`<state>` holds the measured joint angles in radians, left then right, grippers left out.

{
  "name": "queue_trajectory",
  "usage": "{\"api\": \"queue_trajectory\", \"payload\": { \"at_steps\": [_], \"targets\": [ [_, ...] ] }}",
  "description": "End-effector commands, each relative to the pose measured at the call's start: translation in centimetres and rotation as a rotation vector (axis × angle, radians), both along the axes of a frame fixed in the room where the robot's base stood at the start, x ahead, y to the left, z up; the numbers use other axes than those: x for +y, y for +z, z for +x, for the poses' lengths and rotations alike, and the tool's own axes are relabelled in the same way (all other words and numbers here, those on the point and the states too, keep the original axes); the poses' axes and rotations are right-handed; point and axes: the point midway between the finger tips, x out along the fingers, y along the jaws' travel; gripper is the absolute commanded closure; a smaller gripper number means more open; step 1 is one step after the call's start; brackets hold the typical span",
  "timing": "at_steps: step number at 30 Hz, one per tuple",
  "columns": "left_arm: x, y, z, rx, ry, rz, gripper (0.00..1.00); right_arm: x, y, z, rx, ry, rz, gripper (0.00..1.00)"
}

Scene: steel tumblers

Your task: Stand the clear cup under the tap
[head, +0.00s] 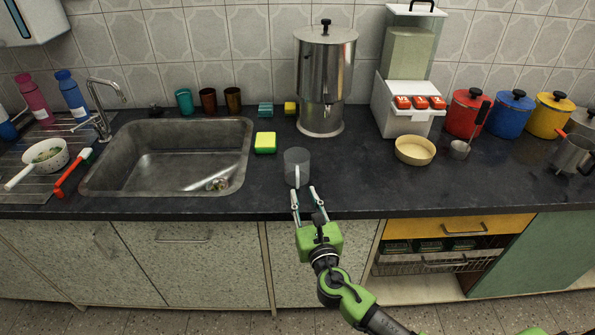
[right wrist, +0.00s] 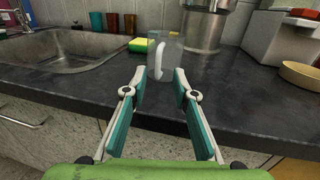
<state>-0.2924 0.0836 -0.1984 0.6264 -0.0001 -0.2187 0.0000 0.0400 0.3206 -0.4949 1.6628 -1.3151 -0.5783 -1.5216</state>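The clear cup (head: 297,163) stands upright on the dark counter near its front edge. Its white handle faces my right gripper, as the right wrist view shows the cup (right wrist: 172,52) just beyond the fingertips. My right gripper (head: 304,190) is open and empty, its two fingers apart in front of the cup; it also shows in the right wrist view (right wrist: 158,88). A steel urn (head: 324,75) stands behind the cup, with a small tap (head: 327,110) low on its front. A curved sink tap (head: 103,105) stands at the left. My left gripper is out of view.
The sink (head: 165,130) lies left of the cup. A yellow-green sponge (head: 265,143) lies behind the cup to its left. A tan bowl (head: 415,151) and a small metal cup (head: 460,149) stand to the right. The counter between cup and urn looks clear.

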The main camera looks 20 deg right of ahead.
Motion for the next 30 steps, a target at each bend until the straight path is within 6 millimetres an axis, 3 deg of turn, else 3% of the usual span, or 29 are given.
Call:
{"api": "queue_trajectory", "payload": {
  "at_steps": [8, 18, 27, 30],
  "targets": [
    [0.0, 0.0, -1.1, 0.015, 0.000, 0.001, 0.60, -0.1, 0.0, 2.3, 0.001, 0.000, 0.003, 0.74],
    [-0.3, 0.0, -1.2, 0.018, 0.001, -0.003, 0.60, -0.1, -0.3, 6.5, 0.002, -0.001, 0.003, 0.74],
    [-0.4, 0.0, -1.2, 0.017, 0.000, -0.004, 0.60, -0.2, -0.3, 6.9, 0.002, 0.000, 0.003, 0.74],
    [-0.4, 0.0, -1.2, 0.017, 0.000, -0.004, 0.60, -0.2, -0.3, 6.9, 0.002, -0.001, 0.003, 1.00]
  ]
}}
